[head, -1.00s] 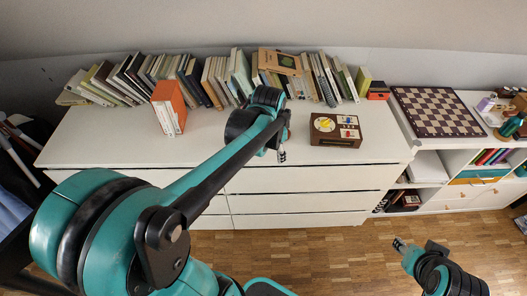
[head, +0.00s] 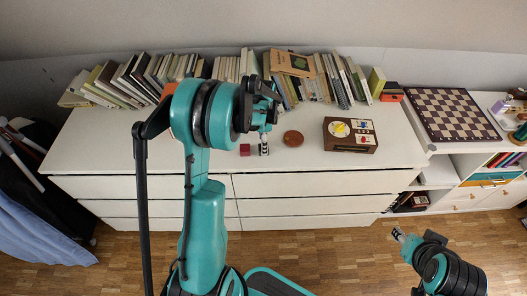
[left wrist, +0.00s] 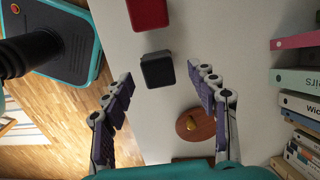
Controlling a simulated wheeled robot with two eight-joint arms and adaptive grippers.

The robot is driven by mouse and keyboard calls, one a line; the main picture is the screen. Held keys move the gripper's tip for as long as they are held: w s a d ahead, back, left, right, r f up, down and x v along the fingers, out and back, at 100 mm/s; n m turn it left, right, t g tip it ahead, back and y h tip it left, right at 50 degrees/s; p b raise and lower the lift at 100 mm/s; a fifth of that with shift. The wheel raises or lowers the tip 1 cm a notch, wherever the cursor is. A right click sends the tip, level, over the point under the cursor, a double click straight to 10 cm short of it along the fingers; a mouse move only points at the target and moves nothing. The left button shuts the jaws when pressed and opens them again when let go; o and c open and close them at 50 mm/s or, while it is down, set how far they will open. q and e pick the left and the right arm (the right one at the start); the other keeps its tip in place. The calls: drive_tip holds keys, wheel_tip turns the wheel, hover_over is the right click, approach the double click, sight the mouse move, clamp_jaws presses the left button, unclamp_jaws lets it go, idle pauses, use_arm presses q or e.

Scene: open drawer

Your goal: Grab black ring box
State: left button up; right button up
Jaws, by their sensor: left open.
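The black ring box (left wrist: 157,69) sits on the white dresser top in the left wrist view. My left gripper (left wrist: 160,74) is open, with its purple-padded fingers on either side of the box and a gap to each. I cannot tell how far above the surface they are. In the head view my left gripper (head: 264,143) is over the dresser and the black box is not distinguishable there. A red box (left wrist: 148,14) lies close to the black one; it also shows in the head view (head: 245,149). My right gripper (head: 397,234) hangs over the floor, its fingers unclear.
A round brown wooden piece (left wrist: 196,125) lies near the right finger. A brown game box (head: 350,135) stands to the right on the dresser (head: 330,165). A row of books (head: 345,80) lines the back. A chessboard (head: 450,115) lies on the right-hand shelf.

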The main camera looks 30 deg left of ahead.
use_arm(q)
wheel_tip(320, 180, down, 3)
drive_tip(key=shift+f+b, duration=0.15)
drive_tip(key=shift+b, duration=0.3)
drive_tip(key=shift+d, duration=0.1)
drive_tip(key=shift+c, duration=0.3)
drive_tip(key=c, duration=1)
